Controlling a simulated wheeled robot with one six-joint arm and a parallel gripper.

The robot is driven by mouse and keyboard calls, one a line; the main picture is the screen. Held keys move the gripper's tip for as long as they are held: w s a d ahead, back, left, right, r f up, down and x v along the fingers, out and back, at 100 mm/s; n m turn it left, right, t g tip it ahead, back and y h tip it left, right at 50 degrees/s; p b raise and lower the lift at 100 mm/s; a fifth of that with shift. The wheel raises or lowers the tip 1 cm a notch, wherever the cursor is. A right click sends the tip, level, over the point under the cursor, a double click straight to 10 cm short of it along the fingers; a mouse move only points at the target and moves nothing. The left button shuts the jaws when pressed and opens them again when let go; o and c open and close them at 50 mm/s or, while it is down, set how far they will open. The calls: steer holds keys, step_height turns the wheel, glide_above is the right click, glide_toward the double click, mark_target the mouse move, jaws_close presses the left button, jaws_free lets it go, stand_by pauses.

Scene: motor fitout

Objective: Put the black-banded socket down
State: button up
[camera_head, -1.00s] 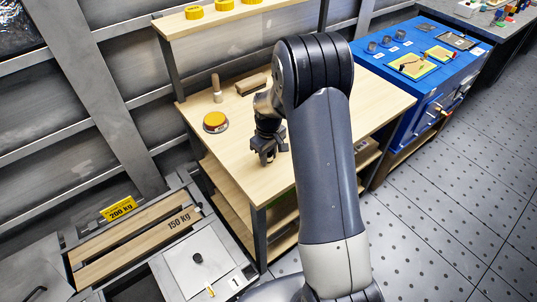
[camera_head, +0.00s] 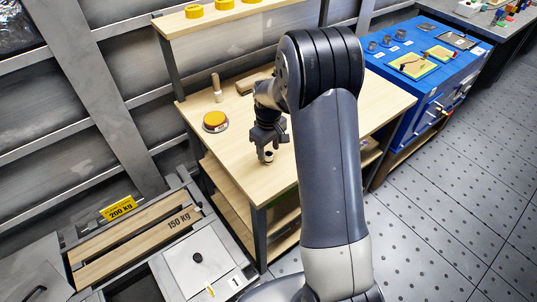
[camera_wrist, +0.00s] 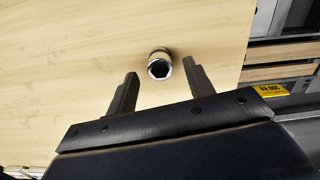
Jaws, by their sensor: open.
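The socket (camera_wrist: 160,64) stands on the wooden workbench (camera_wrist: 80,50) in the wrist view, a small metal cylinder with its hollow end showing. In the head view the socket (camera_head: 268,156) is a small light and dark shape just under my gripper (camera_head: 267,140). In the wrist view my gripper (camera_wrist: 158,82) is open, its two fingers apart, with the socket between and just beyond the tips. The fingers look clear of it. The colour of its band is hard to make out.
An orange-topped round object (camera_head: 215,121) and an upright wooden-handled tool (camera_head: 217,88) stand left on the bench. Yellow rings (camera_head: 194,12) sit on the shelf above. A blue cabinet (camera_head: 425,70) stands to the right. The bench front is largely clear.

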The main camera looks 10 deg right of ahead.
mark_target(269, 154)
step_height(269, 154, up, 9)
